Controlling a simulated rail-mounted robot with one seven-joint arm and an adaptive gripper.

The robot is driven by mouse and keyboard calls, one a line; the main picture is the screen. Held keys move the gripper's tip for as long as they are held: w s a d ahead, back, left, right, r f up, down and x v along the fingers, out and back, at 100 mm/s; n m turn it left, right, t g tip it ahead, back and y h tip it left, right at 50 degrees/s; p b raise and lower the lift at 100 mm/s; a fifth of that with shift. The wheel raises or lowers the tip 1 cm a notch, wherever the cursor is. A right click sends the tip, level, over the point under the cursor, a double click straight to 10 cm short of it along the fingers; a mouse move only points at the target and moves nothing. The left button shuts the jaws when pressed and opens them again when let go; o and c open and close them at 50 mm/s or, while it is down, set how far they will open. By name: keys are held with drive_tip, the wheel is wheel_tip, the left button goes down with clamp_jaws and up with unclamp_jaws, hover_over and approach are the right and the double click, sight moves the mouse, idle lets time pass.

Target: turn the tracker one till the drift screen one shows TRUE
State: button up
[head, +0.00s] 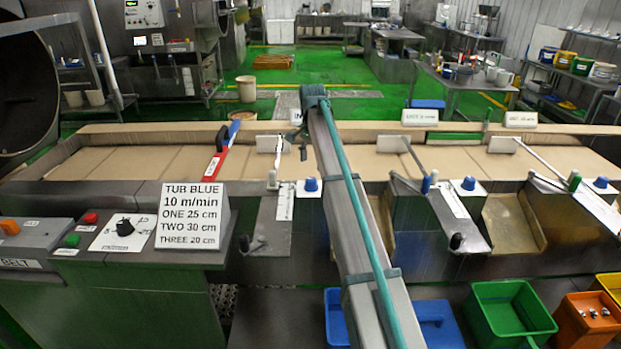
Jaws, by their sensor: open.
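I cannot pick out a tracker one or a drift screen one; no label I can read names them, and no TRUE shows. My arm rises from the bottom edge across the middle of the head view and hides part of the belt. My gripper (303,143) shows small and dark beside the arm's far end, above the belt. Its jaws are open and I see nothing in them. A sign (193,216) at front left reads TUB BLUE, 10 m/min, ONE 25 cm, TWO 30 cm, THREE 20 cm.
A tan belt (134,163) runs across, with a red and blue bar (221,150) over it. Blue knobs (469,183) and slanted levers line its front. A control panel with a black dial (125,228) is at left. Green (508,312) and orange (585,318) tubs stand front right.

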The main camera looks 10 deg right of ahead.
sight(311, 179)
wheel_tip(311, 179, down, 8)
drive_tip(key=shift+r+p, duration=0.1)
drive_tip(key=shift+p, duration=0.95)
drive_tip(key=c, duration=1.1)
drive_tip(key=shift+c, duration=0.2)
drive_tip(key=shift+n, duration=0.3)
drive_tip(key=n+b, duration=0.1)
drive_tip(key=n, duration=0.4)
drive_tip(key=shift+w, duration=0.1)
drive_tip(key=n+b, duration=0.1)
drive_tip(key=n, duration=0.5)
drive_tip(key=shift+a, duration=0.15)
drive_tip(key=shift+n, duration=0.3)
